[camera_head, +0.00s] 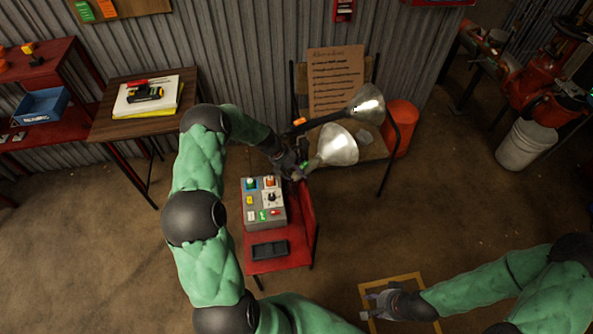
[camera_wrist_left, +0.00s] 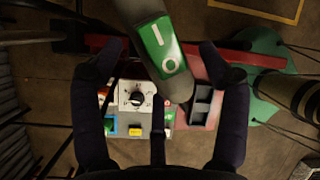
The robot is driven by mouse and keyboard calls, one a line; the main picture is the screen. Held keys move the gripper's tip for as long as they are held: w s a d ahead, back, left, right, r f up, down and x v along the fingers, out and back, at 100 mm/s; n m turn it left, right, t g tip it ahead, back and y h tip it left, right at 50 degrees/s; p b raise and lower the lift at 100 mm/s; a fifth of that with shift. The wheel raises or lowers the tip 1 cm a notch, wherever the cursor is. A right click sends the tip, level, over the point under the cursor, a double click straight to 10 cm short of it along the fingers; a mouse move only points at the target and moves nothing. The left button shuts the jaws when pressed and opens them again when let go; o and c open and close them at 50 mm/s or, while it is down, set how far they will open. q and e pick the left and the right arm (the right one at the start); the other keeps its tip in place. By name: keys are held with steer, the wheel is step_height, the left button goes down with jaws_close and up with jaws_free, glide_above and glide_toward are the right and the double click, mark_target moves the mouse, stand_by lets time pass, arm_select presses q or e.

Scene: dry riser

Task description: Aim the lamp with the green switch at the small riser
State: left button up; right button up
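My left gripper (camera_head: 296,169) is open at the lamp's lower end. My right gripper (camera_head: 378,302) is low over the floor, far from the lamp; its fingers are too small to judge. Red pipework (camera_head: 535,85) stands at the far right; I cannot tell which part is the small riser.
A second lamp (camera_head: 367,103) with an orange switch (camera_head: 299,121) is close behind the first. A grey control box (camera_head: 263,215) with a dial and buttons sits on a red stand (camera_head: 290,262) below my left gripper. An orange bucket (camera_head: 399,128) and white bucket (camera_head: 524,146) stand to the right.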

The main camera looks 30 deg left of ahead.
arm_select(q)
steer(key=shift+a+r, duration=0.1)
steer(key=v, duration=1.1)
steer(key=shift+r, duration=0.35)
steer(key=shift+s+a, duration=0.1)
steer(key=shift+s, duration=0.05)
